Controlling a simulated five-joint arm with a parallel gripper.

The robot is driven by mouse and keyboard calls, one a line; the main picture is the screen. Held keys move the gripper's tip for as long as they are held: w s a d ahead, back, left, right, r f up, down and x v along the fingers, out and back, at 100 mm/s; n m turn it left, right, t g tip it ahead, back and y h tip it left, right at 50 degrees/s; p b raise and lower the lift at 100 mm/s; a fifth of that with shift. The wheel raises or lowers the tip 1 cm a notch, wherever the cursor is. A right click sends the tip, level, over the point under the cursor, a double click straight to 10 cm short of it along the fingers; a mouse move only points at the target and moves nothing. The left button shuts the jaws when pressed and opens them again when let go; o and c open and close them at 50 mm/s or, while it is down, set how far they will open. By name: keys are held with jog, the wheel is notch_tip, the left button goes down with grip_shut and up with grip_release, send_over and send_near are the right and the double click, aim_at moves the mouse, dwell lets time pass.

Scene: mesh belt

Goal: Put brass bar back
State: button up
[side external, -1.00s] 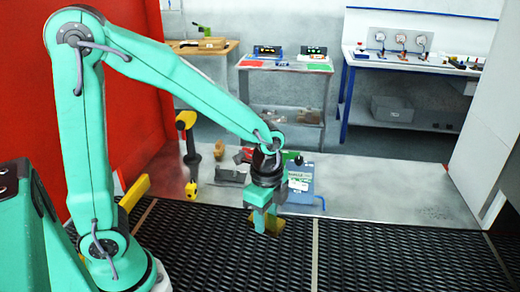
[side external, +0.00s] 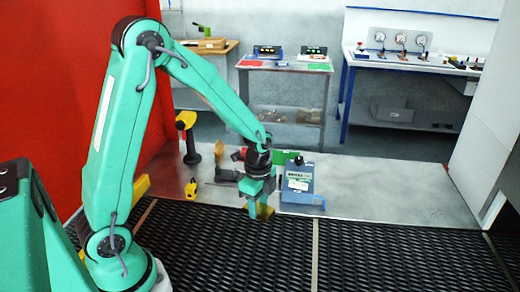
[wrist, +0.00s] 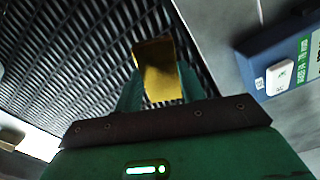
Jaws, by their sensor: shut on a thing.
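My gripper (side external: 259,203) is shut on the brass bar (side external: 266,212), a small gold-yellow block. The bar shows just below the fingers in the side view, over the far edge of the black mesh belt (side external: 230,245). In the wrist view the bar (wrist: 158,68) stands out between the green fingers, with mesh behind it. The gripper hides part of the bar. A blue holder (side external: 300,197) with a white and green label lies right of my gripper on the grey ledge. It also shows at the right of the wrist view (wrist: 262,55).
Yellow and black tools (side external: 187,130), a dark block (side external: 226,175) and a small yellow item (side external: 191,188) stand left on the ledge. A green piece (side external: 284,157) is behind the holder. The ledge's right part (side external: 390,190) is clear.

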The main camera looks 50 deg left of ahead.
aim_at(259, 208)
jog(key=shift+f, duration=0.1)
jog(key=shift+f, duration=1.85)
jog(key=shift+f, duration=0.2)
jog(key=o, duration=1.3)
jog(key=shift+r, duration=0.1)
notch_tip(259, 208, up, 11)
jog(key=shift+f, duration=0.15)
jog(key=shift+r, duration=0.75)
